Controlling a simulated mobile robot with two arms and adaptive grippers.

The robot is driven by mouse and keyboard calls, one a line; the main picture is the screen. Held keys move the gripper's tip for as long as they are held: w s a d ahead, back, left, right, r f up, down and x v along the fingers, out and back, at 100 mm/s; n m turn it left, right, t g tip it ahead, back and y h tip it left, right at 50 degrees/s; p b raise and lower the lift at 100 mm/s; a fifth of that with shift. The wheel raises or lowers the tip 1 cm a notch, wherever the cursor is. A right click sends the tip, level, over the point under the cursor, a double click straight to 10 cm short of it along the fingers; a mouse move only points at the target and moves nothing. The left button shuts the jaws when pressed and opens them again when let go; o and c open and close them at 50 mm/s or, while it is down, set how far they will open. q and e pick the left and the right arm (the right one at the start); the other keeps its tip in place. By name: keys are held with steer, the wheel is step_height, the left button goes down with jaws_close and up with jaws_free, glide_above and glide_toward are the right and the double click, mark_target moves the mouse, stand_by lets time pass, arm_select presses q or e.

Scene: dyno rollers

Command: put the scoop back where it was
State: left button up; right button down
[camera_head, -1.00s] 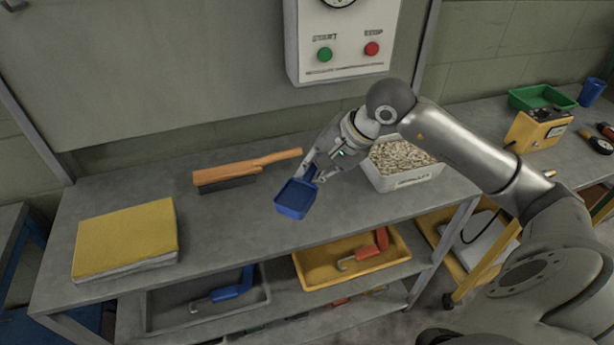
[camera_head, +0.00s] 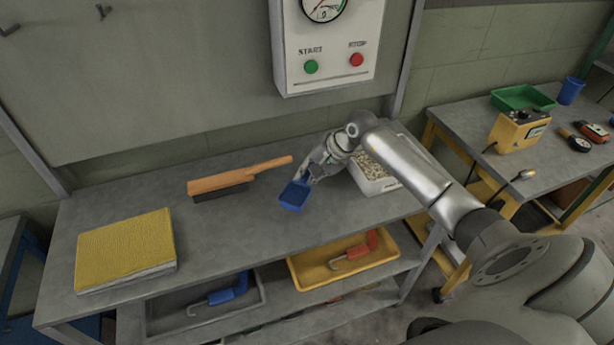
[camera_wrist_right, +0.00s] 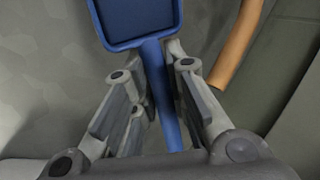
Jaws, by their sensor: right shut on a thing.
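The blue scoop (camera_head: 294,194) is at the middle of the grey workbench top (camera_head: 250,230), between the brush and the white bin. My right gripper (camera_head: 312,178) is shut on its handle. In the right wrist view the blue handle (camera_wrist_right: 165,90) runs between the two fingers, with the scoop's square pan (camera_wrist_right: 138,18) at the top. I cannot tell whether the pan touches the bench. My left gripper is not in view.
A white bin of granules (camera_head: 374,182) stands right of the scoop, partly behind my right arm. A wooden-handled brush (camera_head: 235,178) lies to the left, and a yellow-topped stack (camera_head: 125,245) farther left. Trays lie on the shelf below. The bench front is clear.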

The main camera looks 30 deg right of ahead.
steer(key=shift+f, duration=1.1)
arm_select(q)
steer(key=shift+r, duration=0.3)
arm_select(e)
steer(key=c, duration=1.4)
jaws_free()
steer(key=shift+r, duration=0.1)
steer(key=shift+c, duration=0.2)
steer(key=shift+r, duration=0.1)
arm_select(q)
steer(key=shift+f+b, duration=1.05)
steer(key=shift+b, duration=0.05)
arm_select(e)
steer(key=v, duration=1.2)
steer(key=shift+a, duration=0.1)
